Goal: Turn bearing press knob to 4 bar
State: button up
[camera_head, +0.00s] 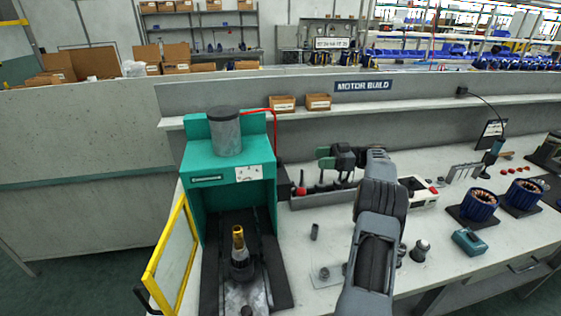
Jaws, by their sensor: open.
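The bearing press (199,160) is a green frame with a grey cylinder (226,133) on top, at the left end of the bench. A red hose (275,130) runs from its top down its right side. A small dark part (284,184) sits at the press's right side, where the hose leads; I cannot tell whether it is the knob. No pressure reading is legible. My gripper (322,159) is open and empty, small in view. It points left above the tool tray, to the right of the press and apart from it. My arm hides part of the bench.
The press's yellow-framed guard (172,262) stands open at left. A gold-topped shaft (238,245) stands inside the press. A tool tray (322,200) lies behind my arm. Bench between press and arm is mostly clear.

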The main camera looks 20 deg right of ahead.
aim_at(282, 165)
jog(key=p+x, duration=0.2)
jog(key=x, duration=1.1)
jog(key=shift+a, duration=0.25)
jog(key=shift+c, duration=0.4)
jog(key=c, duration=0.8)
jog(key=f+t+b, duration=0.1)
jog(key=b, duration=0.2)
jog(key=shift+m+h, duration=0.3)
jog(key=shift+m, duration=0.1)
jog(key=shift+c, duration=0.2)
jog(key=m+t+h+b, duration=0.1)
jog(key=t+b, duration=0.1)
jog(key=b, duration=0.2)
jog(key=shift+s+a+r, duration=0.1)
jog(key=shift+r, duration=0.05)
jog(key=shift+r+m+t+h+b, duration=0.3)
jog(key=shift+m+t+b, duration=0.2)
jog(key=shift+t+b, duration=0.15)
jog(key=o, duration=0.9)
